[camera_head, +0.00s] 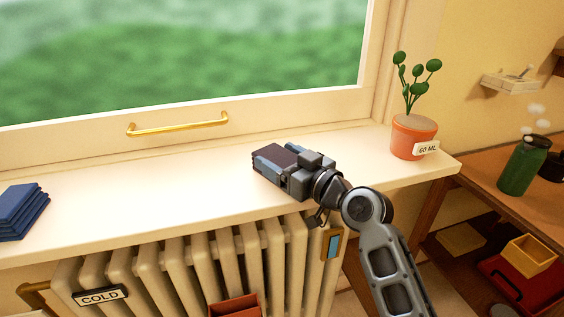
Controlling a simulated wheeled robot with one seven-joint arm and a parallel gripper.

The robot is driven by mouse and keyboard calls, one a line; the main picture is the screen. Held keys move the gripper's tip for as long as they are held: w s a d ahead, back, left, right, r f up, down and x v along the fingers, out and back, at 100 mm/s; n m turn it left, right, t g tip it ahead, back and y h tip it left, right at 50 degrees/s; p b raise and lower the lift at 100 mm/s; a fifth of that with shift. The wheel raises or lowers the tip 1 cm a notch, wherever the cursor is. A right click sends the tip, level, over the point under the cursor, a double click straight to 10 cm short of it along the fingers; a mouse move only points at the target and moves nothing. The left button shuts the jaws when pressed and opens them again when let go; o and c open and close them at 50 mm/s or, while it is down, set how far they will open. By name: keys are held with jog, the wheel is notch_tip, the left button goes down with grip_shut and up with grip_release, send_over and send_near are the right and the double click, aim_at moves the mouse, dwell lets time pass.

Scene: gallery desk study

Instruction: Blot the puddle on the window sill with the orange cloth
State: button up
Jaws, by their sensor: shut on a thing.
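My gripper (270,162) is over the window sill (130,222), right of its middle, with its fingers pointing left. It is shut on a small dark maroon-brown thing (273,156), mostly hidden between the fingers; I cannot tell whether this is a cloth. Whether it touches the sill is also unclear. I see no plainly orange cloth. No puddle can be made out on the bare sill; the part under and behind my gripper is hidden.
Folded dark blue cloths (22,212) lie at the sill's left end. A potted plant (411,140) labelled "60 ML" stands at its right end. The brass window handle (178,128) is behind. A radiator (190,265) with a "COLD" sign is below. Shelves with a green flask (522,168) are right.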

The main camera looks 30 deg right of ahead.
jog(key=shift+s+a+f, duration=0.1)
jog(key=shift+s+a, duration=0.3)
jog(key=shift+a, duration=0.35)
jog(key=shift+s+d+b, duration=0.3)
jog(key=shift+s+d, duration=0.15)
jog(key=shift+s, duration=0.25)
jog(key=shift+d, duration=0.1)
jog(key=shift+w+d+b, duration=0.4)
jog(key=shift+d+b, duration=0.15)
jog(key=shift+d, duration=0.1)
jog(key=shift+w+a, duration=0.1)
